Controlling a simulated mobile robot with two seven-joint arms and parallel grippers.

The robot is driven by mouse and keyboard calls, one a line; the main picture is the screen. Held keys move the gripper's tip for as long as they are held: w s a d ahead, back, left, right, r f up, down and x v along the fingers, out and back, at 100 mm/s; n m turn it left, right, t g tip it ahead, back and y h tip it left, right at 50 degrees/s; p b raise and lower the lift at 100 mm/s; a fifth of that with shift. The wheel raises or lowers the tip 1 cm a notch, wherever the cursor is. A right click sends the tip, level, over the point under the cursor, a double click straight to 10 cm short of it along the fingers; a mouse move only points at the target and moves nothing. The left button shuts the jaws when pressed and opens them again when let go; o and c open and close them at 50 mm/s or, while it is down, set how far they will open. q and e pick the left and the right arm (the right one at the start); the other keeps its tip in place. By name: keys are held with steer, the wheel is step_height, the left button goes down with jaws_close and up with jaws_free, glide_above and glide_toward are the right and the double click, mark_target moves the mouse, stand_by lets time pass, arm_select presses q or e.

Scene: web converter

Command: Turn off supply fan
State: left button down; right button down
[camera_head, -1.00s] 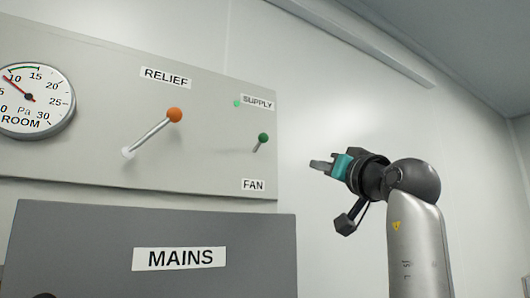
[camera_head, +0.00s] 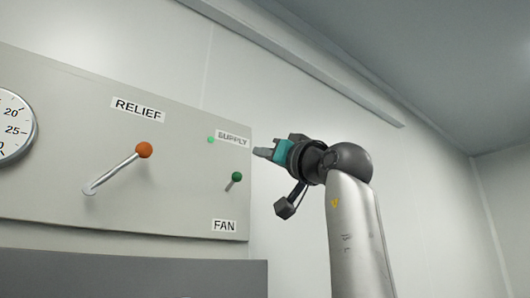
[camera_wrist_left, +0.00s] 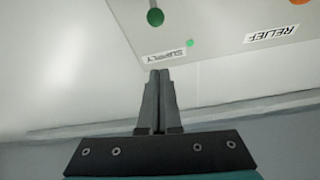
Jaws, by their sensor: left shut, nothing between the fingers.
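The supply fan lever with a green knob (camera_head: 237,176) stands out from the grey panel, between the SUPPLY label (camera_head: 232,138) and the FAN label (camera_head: 224,226). A small green light (camera_head: 211,140) glows left of the SUPPLY label. My left gripper (camera_head: 256,152) is shut and empty, up and right of the green knob, close to the panel's right edge in the picture. In the left wrist view its closed fingers (camera_wrist_left: 160,73) point toward the SUPPLY label (camera_wrist_left: 168,52), with the green knob (camera_wrist_left: 155,17) beyond. The gripper looks apart from the knob. My right gripper is not seen.
The relief lever with an orange knob (camera_head: 144,150) sits left of the green one under the RELIEF label (camera_head: 138,109). A gauge (camera_head: 12,128) is at the far left. A dark grey box (camera_head: 130,278) stands below the panel. The wall to the right is bare.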

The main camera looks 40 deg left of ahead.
mark_target(232, 183)
arm_select(q)
steer(key=w+a+f+p, duration=0.1)
steer(key=a+p, duration=0.1)
steer(key=a, duration=0.4)
steer(key=shift+w+a+p, duration=0.25)
steer(key=shift+p, duration=0.05)
steer(key=shift+d, duration=0.1)
steer(key=shift+f, duration=0.1)
